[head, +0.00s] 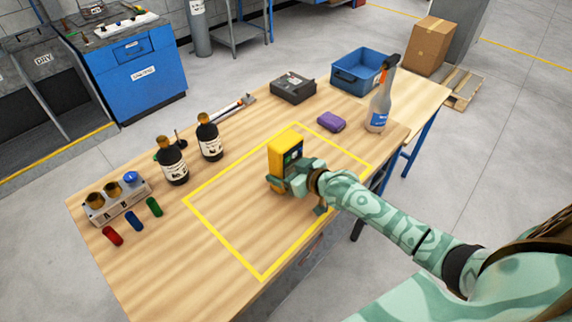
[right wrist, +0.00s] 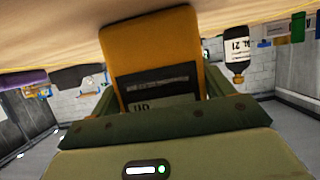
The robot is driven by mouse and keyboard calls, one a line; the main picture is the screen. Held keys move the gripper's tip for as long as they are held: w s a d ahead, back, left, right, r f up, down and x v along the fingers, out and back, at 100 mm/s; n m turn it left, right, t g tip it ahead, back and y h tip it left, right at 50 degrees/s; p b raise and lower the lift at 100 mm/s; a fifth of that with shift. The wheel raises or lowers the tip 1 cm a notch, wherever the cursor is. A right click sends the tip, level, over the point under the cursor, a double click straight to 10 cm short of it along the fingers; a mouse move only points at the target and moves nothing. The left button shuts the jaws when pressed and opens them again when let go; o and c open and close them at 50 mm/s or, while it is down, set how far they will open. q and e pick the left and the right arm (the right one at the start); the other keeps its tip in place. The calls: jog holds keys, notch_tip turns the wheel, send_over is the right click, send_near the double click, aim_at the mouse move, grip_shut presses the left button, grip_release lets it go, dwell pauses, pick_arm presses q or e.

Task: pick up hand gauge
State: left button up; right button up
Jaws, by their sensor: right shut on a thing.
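The hand gauge (head: 286,147) is a yellow, upright, box-like device with a dark face, inside the yellow outlined area of the wooden table (head: 235,235). My right gripper (head: 287,182) is shut on the lower part of the gauge. In the right wrist view the gauge (right wrist: 150,48) sits between the green fingers, with its dark printed face partly hidden by the gripper. I cannot tell whether its base touches the table. My left gripper is not in view.
A purple block (head: 331,122), spray bottle (head: 379,108), black box (head: 293,88) and blue bin (head: 362,72) are behind. The front of the outlined area is clear.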

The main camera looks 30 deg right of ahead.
jog(key=shift+r, duration=0.1)
jog(key=shift+r, duration=0.2)
jog(key=r, duration=0.1)
jog(key=r+p, duration=0.2)
jog(key=shift+s+d+r, duration=0.1)
jog(key=shift+s+r, duration=0.2)
jog(key=shift+r, duration=0.1)
jog(key=s+r+p, duration=0.1)
jog(key=r, duration=0.1)
jog(key=s+d+r+p, duration=0.1)
jog(key=s+r, duration=0.1)
jog(key=shift+s+r, duration=0.15)
jog(key=p+v, duration=0.2)
jog(key=v, duration=0.9)
jog(key=shift+r, duration=0.15)
jog(key=shift+w, duration=0.2)
jog(key=p, duration=0.1)
send_near(287, 140)
jog(key=shift+w+f, duration=0.55)
jog(key=shift+f, duration=0.25)
jog(key=shift+w+a, duration=0.5)
jog(key=shift+w, duration=0.8)
jog(key=shift+w+a, duration=0.5)
jog(key=shift+w, duration=0.8)
jog(key=shift+w+a, duration=0.5)
jog(key=shift+w, duration=0.75)
